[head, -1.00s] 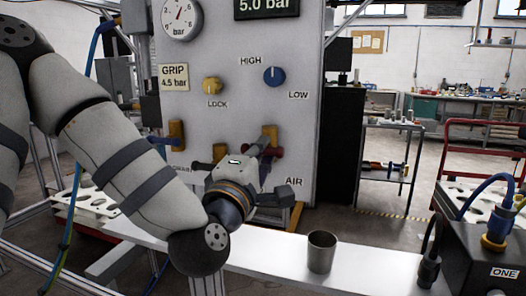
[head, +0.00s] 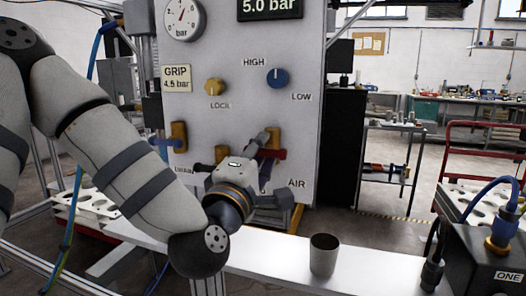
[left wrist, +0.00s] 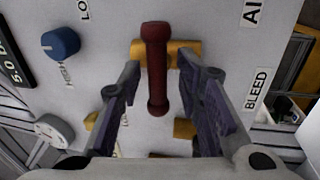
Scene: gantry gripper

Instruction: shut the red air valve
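The red air valve handle (left wrist: 156,70) shows in the left wrist view as a bar lying crosswise over its brass body (left wrist: 182,52). In the head view the handle (head: 273,154) is level and partly hidden behind my left gripper, above and left of the AIR label (head: 297,183). My left gripper (head: 268,168) is at the panel in front of the valve. In the wrist view its two fingers (left wrist: 160,82) are open, one on each side of the handle, with gaps visible on both sides. My right gripper is in no view.
A metal cup (head: 324,254) stands on the white bench (head: 375,270); a black box (head: 490,258) is at the right.

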